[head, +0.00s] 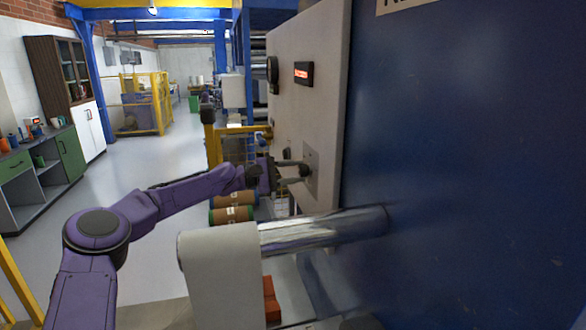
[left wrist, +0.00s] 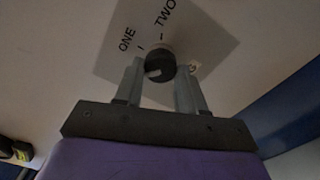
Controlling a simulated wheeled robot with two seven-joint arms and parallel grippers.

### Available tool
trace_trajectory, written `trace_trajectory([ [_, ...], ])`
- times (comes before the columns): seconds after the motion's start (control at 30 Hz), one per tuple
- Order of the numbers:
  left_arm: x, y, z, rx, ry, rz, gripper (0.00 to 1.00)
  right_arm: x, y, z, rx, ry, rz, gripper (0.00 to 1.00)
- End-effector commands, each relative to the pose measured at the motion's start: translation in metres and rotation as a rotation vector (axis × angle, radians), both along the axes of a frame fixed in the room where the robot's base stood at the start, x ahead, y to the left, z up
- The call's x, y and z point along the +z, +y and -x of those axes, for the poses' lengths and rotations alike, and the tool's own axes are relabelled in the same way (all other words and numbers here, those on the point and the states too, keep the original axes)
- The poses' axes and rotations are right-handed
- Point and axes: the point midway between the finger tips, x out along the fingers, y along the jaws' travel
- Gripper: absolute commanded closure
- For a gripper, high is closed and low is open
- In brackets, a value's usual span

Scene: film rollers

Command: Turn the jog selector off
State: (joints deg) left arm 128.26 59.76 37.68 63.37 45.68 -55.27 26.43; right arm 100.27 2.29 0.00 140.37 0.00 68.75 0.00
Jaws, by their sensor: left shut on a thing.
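The jog selector is a dark round knob (left wrist: 160,66) on a grey plate with the printed words ONE and TWO. A further label at the right is mostly hidden by a finger. A pale mark on the knob shows at its lower left. My left gripper (left wrist: 161,78) has one finger on each side of the knob and is shut on it. In the head view my left gripper (head: 294,171) reaches the selector plate (head: 312,168) on the pale panel; its fingers largely hide the knob there. My right gripper is in neither view.
A lit red display (head: 303,73) sits higher on the panel. Floor at left is clear.

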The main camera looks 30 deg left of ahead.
Motion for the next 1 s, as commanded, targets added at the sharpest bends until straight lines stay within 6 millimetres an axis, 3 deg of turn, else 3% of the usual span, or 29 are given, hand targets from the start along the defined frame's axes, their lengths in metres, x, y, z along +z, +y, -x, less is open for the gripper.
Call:
trace_trajectory([
  [0.4, -0.0017, -0.0017, 0.0003, -0.004, 0.136, 0.153, 0.91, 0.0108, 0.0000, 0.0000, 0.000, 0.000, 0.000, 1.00],
  [1.0, -0.0019, -0.0016, 0.0003, -0.003, 0.159, 0.183, 0.91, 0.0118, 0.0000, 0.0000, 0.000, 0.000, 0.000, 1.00],
])
